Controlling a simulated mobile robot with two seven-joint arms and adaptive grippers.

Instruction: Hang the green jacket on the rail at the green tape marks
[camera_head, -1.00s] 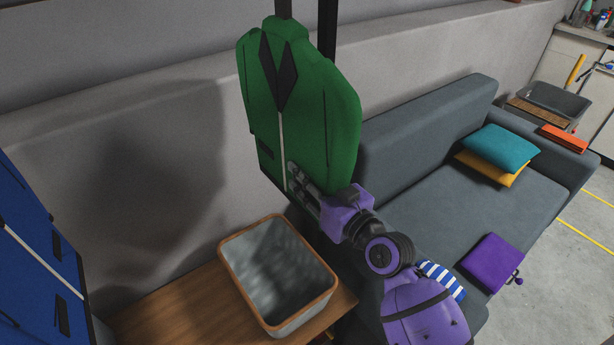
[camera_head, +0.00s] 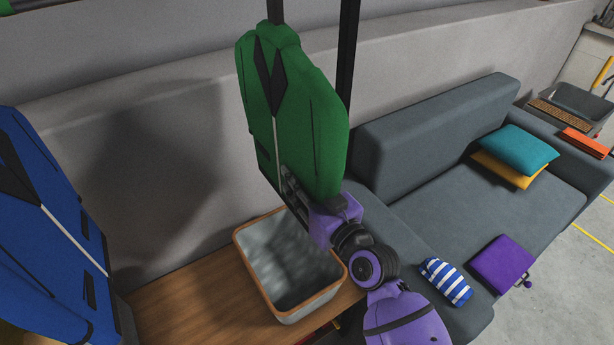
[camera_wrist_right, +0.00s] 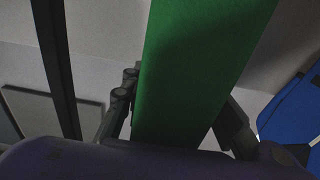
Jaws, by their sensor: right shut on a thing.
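The green jacket (camera_head: 310,120) hangs upright in the middle of the head view, above and behind a bin. A dark hanger piece (camera_head: 275,12) rises from its collar; its upper end is out of view. My right gripper (camera_head: 290,190) is shut on the jacket's lower front. In the right wrist view the green jacket (camera_wrist_right: 195,70) runs up between the fingers. A dark bar with green on it (camera_head: 20,6) shows at the top left edge; I cannot tell whether the green is the tape marks. My left gripper is not in view.
A blue jacket (camera_head: 45,215) hangs at the left. A grey bin with a wooden rim (camera_head: 258,290) stands on a wooden bench (camera_head: 185,305). A dark vertical post (camera_head: 348,50) stands behind the green jacket. A grey sofa (camera_head: 425,175) with cushions is at the right.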

